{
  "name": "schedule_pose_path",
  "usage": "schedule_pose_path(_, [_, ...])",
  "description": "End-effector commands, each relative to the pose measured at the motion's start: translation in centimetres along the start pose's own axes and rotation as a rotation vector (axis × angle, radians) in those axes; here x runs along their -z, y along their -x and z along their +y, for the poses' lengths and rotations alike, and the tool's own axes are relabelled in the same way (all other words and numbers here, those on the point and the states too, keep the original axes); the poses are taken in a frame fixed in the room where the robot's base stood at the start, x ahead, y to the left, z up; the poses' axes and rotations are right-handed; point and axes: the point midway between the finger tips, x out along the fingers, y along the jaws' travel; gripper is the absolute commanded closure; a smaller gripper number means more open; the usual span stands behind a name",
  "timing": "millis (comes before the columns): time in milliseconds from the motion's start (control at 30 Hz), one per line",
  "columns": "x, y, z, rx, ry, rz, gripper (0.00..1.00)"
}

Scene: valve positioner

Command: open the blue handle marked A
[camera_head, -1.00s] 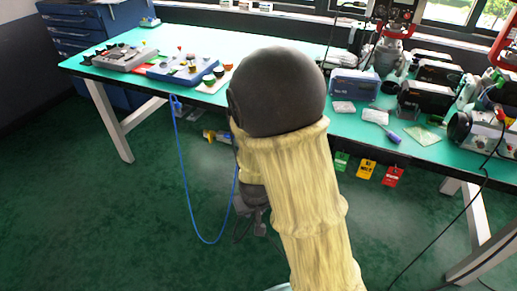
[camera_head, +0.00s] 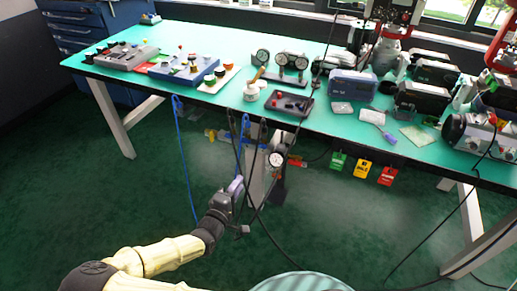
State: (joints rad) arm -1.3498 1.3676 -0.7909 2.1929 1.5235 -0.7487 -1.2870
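I cannot make out a blue handle marked A. Below the table's front edge is an assembly with a round white gauge (camera_head: 276,158), blue and black hoses, a yellow part (camera_head: 213,135) at its left and a red-orange part (camera_head: 297,162) at its right. Letters on it are too small to read. My gripper (camera_head: 238,205) is in front of and below this assembly, above the green floor and apart from the gauge. Its fingers are small and dark against the background, so its opening is unclear. I see nothing clearly held in it.
The green-topped table (camera_head: 215,40) carries control boxes, gauges (camera_head: 290,62) and instruments. Green, yellow and red tags (camera_head: 362,168) hang from its front edge. A blue hose (camera_head: 185,160) loops down at left, and black cables hang at right. Floor at left is clear.

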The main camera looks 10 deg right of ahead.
Motion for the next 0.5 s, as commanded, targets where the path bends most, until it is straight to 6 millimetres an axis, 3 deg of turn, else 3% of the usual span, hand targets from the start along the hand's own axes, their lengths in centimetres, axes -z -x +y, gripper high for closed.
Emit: schedule_pose_path(500, [0.24, -0.36, 0.45, -0.033, 0.011, 0.007, 0.69])
